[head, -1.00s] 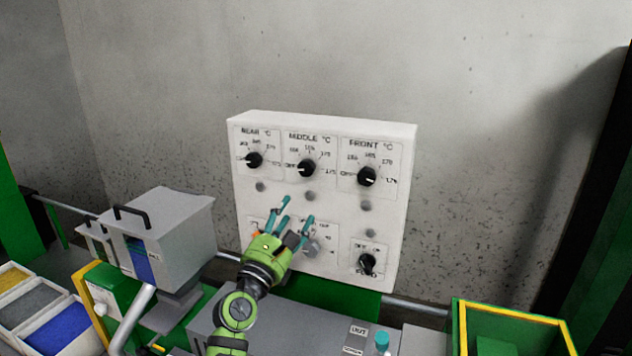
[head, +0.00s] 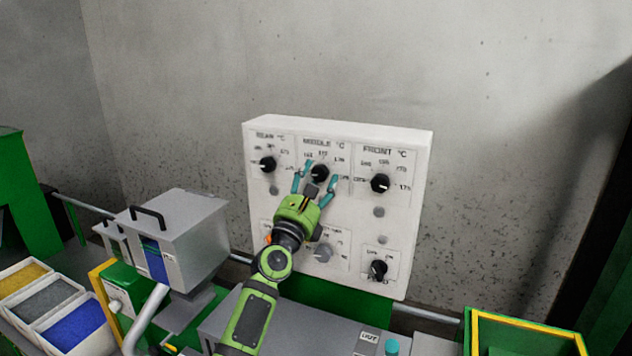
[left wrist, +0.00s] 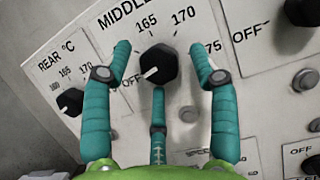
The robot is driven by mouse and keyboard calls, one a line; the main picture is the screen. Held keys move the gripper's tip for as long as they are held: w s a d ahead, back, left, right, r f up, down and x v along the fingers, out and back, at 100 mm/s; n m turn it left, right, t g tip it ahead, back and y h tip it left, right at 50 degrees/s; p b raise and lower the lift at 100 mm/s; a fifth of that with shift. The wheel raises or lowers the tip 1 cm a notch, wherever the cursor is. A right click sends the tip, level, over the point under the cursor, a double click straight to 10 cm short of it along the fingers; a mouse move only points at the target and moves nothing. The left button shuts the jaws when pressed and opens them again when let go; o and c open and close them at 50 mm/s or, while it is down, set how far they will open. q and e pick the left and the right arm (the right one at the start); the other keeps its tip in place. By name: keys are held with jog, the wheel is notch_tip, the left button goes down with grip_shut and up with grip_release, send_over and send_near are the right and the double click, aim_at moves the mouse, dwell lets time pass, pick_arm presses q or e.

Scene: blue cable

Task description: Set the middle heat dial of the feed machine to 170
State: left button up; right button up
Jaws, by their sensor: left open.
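The feed machine's white control panel (head: 410,225) faces me. Its middle heat dial (head: 319,172) is a black knob, under the MIDDLE °C label. In the left wrist view the middle dial (left wrist: 158,66) has its white mark toward the lower left, away from the 165 and 170 marks above it. My left gripper (head: 319,177) is open, its teal fingers in front of the dial. In the left wrist view its two upper fingertips are left and right of the knob with gaps, and the third finger is below it. My right gripper is not in view.
The rear dial (head: 267,164) and front dial (head: 380,183) flank the middle one closely. Lower on the panel are a grey knob (head: 323,252) and a black knob (head: 377,270). A grey box with a handle (head: 185,235) stands left of my arm.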

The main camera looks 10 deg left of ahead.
pick_arm(q)
jog(key=c, duration=1.1)
